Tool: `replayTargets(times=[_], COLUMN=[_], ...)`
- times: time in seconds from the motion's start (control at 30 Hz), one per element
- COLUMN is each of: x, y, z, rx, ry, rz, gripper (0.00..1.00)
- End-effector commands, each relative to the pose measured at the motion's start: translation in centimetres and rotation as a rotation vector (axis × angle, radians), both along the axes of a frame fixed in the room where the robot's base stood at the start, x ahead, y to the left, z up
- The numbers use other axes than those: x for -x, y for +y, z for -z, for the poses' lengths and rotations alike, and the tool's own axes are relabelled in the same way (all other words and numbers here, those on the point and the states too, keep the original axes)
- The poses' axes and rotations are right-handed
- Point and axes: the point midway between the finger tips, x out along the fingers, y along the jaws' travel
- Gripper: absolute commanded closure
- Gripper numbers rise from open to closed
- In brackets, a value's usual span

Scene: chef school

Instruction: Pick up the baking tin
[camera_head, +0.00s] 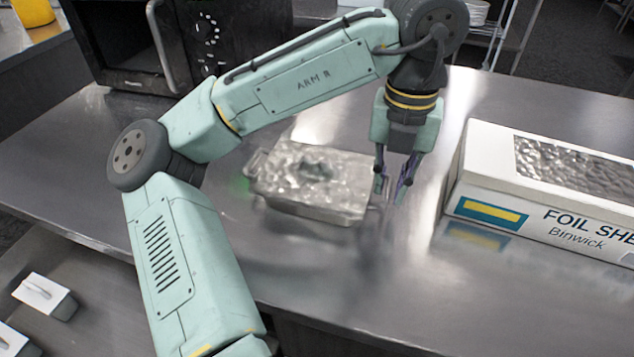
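The baking tin (318,180) is a silver, rectangular metal tin with a dimpled, foil-like top and small handles at its ends. It sits on the steel counter, in the middle of the head camera view. My gripper (390,192) points down at the right end of the tin, by its right handle. Two thin fingers show with a small gap between them. The fingers overlap the tin's right edge in the picture, and I cannot tell whether they touch it or straddle the handle.
A large white foil sheet box (545,222) stands on the counter (335,285) close to the right of my gripper. A black microwave (135,45) stands at the back left. The counter in front of the tin is clear up to its front edge.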

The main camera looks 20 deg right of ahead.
Motion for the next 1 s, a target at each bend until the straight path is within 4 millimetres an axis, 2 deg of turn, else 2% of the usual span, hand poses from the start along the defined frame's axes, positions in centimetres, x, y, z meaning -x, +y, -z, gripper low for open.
replayTargets(times=[0.1,0.23,0.43,0.7,1.0], x=[0.0,0.0,0.0,0.0,0.0], y=[0.2,0.1,0.1,0.1,0.1], z=[1.5,2.4,2.5,2.5,2.4], rx=[-0.001,0.0,0.001,0.001,0.001], ry=[0.0,-0.001,-0.001,-0.001,-0.001], rz=[-0.002,-0.001,0.0,0.0,-0.001], gripper=[0.83,0.83,0.83,1.0,1.0])
